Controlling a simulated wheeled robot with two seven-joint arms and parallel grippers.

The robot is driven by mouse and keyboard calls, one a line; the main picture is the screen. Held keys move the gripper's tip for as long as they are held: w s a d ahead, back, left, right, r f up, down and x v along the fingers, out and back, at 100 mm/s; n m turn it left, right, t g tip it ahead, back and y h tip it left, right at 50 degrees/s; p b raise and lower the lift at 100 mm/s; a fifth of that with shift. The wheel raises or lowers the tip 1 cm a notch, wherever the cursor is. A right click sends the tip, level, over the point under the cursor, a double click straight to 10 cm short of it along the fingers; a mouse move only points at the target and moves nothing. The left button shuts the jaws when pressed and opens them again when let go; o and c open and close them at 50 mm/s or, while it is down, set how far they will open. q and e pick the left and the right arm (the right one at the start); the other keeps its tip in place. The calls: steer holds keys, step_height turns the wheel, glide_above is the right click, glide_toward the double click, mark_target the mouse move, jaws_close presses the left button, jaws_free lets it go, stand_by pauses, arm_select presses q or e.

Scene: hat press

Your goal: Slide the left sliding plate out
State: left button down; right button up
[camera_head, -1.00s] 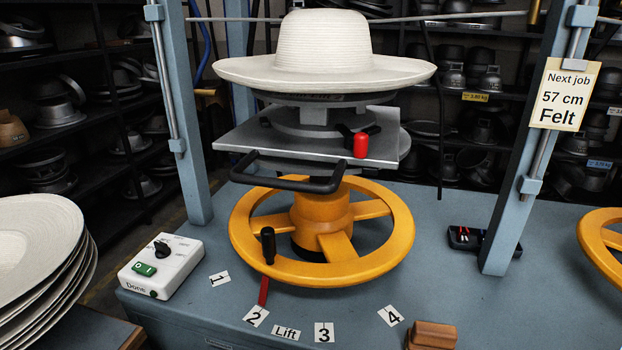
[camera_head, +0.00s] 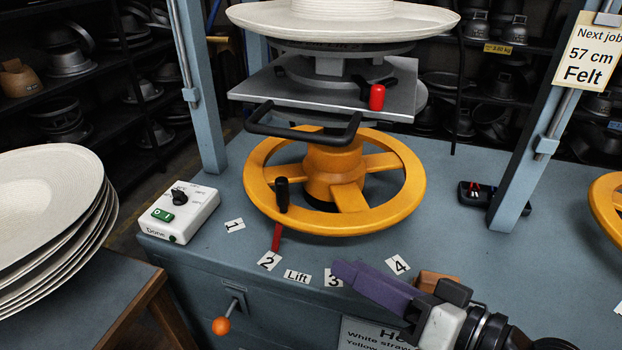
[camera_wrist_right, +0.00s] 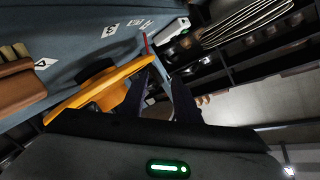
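The grey metal sliding plate (camera_head: 262,86) sits level under the hat mould in the press, above the yellow handwheel. A black U-shaped handle (camera_head: 300,136) sticks out at its front left, and a red knob (camera_head: 377,97) shows near its right front. My right gripper (camera_head: 343,272) is low at the front edge of the bench, below and right of the handle and clear of it. In the right wrist view its two dark fingers (camera_wrist_right: 168,80) stand apart with nothing visible between them. My left gripper is not in view.
The yellow handwheel (camera_head: 255,190) lies between my right gripper and the handle. A white control box (camera_head: 181,213) stands at left. Blue posts (camera_head: 199,80) flank the press. Stacked white hats (camera_head: 50,195) stand far left.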

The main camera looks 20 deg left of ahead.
mark_target(292, 130)
steer(key=w+a+r+m+y, duration=0.25)
steer(key=r+y, duration=0.25)
steer(key=r, duration=0.9)
steer(key=shift+n, duration=0.25)
steer(key=p+x, duration=0.1)
steer(key=x, duration=0.2)
steer(key=p+x, duration=0.1)
steer(key=x, duration=0.2)
steer(key=p+x, duration=0.1)
steer(key=x, duration=0.2)
steer(key=shift+w+a+r, duration=0.2)
steer(key=shift+w+r, duration=0.05)
steer(key=shift+w, duration=0.15)
steer(key=shift+w+a+p, duration=0.2)
steer(key=shift+a+p, duration=0.1)
steer(key=shift+a, duration=0.15)
jaws_close()
